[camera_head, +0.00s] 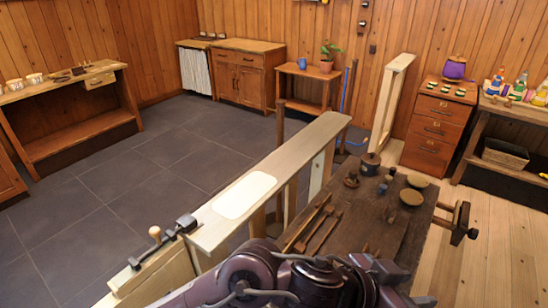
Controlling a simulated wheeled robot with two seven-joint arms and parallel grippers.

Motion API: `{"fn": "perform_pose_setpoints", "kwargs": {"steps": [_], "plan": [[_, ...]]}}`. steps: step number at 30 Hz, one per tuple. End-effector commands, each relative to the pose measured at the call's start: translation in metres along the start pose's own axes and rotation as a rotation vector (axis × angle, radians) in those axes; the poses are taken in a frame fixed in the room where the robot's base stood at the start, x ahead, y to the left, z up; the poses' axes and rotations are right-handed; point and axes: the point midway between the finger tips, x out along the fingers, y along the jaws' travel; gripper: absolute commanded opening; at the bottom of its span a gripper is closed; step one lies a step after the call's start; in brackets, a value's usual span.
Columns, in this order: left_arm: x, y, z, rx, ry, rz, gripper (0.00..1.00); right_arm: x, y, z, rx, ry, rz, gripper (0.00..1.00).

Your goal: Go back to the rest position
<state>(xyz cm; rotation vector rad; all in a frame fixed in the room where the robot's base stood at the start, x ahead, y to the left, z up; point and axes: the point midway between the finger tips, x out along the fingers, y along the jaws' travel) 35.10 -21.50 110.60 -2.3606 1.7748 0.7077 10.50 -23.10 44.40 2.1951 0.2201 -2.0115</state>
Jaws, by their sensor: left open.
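My left arm comes in low across the bottom of the head view, with dark purple-brown links. My left gripper (398,288) is at the arm's right end, near the bottom edge and over the near part of the dark wooden workbench (385,222). It is open, and nothing shows between its fingers. Its fingertips are small and partly cut off by the frame, so their exact spread is hard to see. My right gripper is not in view.
On the workbench are a dark turned pot (370,164), small turned pieces (351,180), two shallow dishes (412,197) and long tools (318,232). A pale plank bench (290,155) runs along its left. Open grey floor (130,190) lies left; a drawer cabinet (437,125) stands behind.

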Motion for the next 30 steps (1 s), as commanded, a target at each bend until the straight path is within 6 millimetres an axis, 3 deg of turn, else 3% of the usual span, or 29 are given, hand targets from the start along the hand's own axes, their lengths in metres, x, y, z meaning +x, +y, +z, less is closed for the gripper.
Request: {"fn": "perform_pose_setpoints", "kwargs": {"steps": [3,7,11,14,18,21,30], "plan": [[-0.024,-0.036,-0.015,-0.079,0.120,-0.153,0.42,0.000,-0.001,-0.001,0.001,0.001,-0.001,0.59],[-0.062,-0.093,0.001,-0.180,0.143,-0.367,0.42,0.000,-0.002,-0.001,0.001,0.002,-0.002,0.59],[-0.109,-0.145,0.056,-0.300,0.054,-0.579,0.42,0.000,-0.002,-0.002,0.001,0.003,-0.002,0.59],[-0.150,-0.170,0.115,-0.397,-0.076,-0.713,0.42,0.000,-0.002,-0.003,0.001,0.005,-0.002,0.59],[-0.197,-0.177,0.185,-0.498,-0.254,-0.815,0.42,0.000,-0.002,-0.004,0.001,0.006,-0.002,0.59],[-0.222,-0.173,0.222,-0.552,-0.359,-0.850,0.42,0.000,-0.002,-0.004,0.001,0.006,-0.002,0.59],[-0.282,-0.143,0.302,-0.679,-0.613,-0.881,0.42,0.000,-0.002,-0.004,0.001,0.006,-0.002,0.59]]}}
